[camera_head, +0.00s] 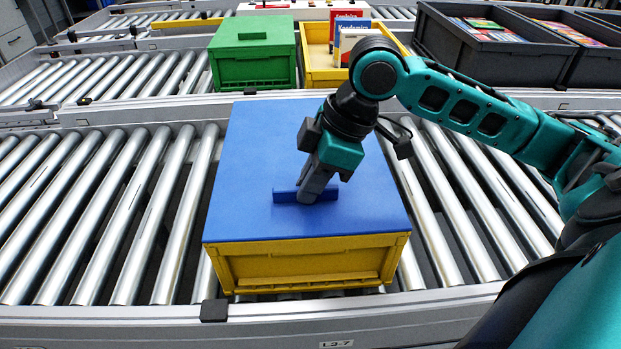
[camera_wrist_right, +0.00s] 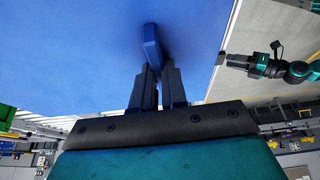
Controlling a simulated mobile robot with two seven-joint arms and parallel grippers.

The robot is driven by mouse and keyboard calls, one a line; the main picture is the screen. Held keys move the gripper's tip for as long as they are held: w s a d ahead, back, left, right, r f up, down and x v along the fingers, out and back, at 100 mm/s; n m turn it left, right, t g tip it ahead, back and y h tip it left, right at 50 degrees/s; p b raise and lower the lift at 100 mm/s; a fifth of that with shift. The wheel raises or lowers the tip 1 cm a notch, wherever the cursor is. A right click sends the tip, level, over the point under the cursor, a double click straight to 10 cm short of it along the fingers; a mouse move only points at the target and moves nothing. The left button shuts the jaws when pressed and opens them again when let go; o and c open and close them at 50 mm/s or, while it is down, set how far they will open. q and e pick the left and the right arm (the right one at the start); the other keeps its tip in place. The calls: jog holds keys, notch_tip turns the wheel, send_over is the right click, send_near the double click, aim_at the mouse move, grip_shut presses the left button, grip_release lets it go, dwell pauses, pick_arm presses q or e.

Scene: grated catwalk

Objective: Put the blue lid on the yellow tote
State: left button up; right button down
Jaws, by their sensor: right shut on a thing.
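The blue lid (camera_head: 250,150) lies flat over the yellow tote (camera_head: 310,264) and looks lined up with its walls; I see no clear gap along the front edge. The tote stands on the near roller conveyor, and the lid hides its inside. My right gripper (camera_head: 312,195) is shut on the lid's upright blue handle (camera_head: 286,196). In the right wrist view, the fingers (camera_wrist_right: 157,85) hold the handle (camera_wrist_right: 152,48) above the lid's surface. My left gripper (camera_wrist_right: 240,62) shows small at the right of the wrist view, away from the lid; its jaws are unclear.
A green closed tote (camera_head: 252,52) and an open yellow tote (camera_head: 318,76) with books stand on the conveyor behind. Dark grey crates (camera_head: 470,52) hold colourful items at the back right. The near rollers (camera_head: 100,215) left of the tote are empty.

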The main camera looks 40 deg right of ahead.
jog(key=c, duration=1.1)
grip_release()
jog(key=shift+o, duration=0.3)
jog(key=o, duration=0.3)
jog(key=shift+o, duration=0.2)
